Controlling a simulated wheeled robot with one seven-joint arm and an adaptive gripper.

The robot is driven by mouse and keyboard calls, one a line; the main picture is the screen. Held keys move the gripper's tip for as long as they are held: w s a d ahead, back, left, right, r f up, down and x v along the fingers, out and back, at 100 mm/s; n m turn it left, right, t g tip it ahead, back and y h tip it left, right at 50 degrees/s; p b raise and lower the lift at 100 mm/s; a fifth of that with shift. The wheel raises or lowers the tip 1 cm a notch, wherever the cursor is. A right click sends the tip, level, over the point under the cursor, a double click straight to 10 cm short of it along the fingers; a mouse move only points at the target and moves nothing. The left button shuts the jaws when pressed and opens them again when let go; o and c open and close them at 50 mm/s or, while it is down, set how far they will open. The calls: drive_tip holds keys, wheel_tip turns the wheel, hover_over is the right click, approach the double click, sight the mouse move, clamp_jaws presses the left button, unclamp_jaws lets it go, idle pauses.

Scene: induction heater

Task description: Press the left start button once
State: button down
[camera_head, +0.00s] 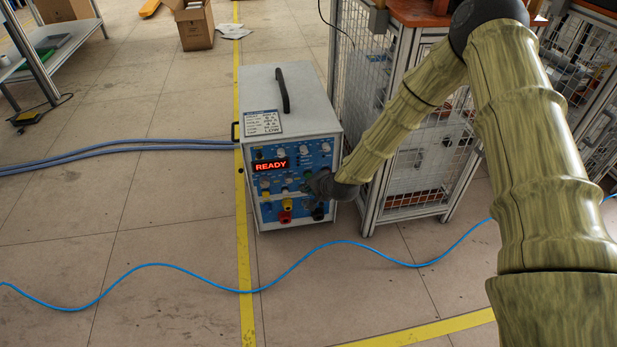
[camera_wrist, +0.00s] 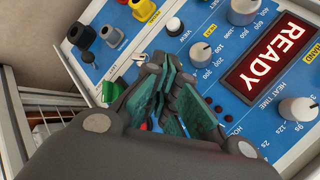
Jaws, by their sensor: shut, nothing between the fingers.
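The induction heater (camera_head: 290,115) is a grey box with a blue front panel (camera_head: 270,184) and a lit red READY display (camera_head: 270,165). My gripper (camera_head: 313,184) is shut and empty, close in front of the panel's right half. In the wrist view, its teal finger pads (camera_wrist: 172,90) lie close together over the blue panel (camera_wrist: 210,20). A bright green control (camera_wrist: 200,52) shows just beyond the fingers. No label reading start is legible, and my gripper hides part of the panel. I cannot tell whether the fingers touch it.
Beside the fingers are several knobs (camera_wrist: 297,109) and coloured terminals (camera_wrist: 145,10). A wire-mesh cabinet (camera_head: 415,160) stands right of the heater, close to my arm. A blue cable (camera_head: 330,243) crosses the floor in front. Floor to the left is mostly clear.

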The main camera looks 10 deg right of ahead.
drive_tip(key=shift+w, duration=0.75)
idle(1.0)
drive_tip(key=shift+s, duration=0.1)
drive_tip(key=shift+s+p, duration=0.55)
drive_tip(key=shift+s, duration=0.25)
drive_tip(key=shift+s+p, duration=0.95)
drive_tip(key=shift+s, duration=1.55)
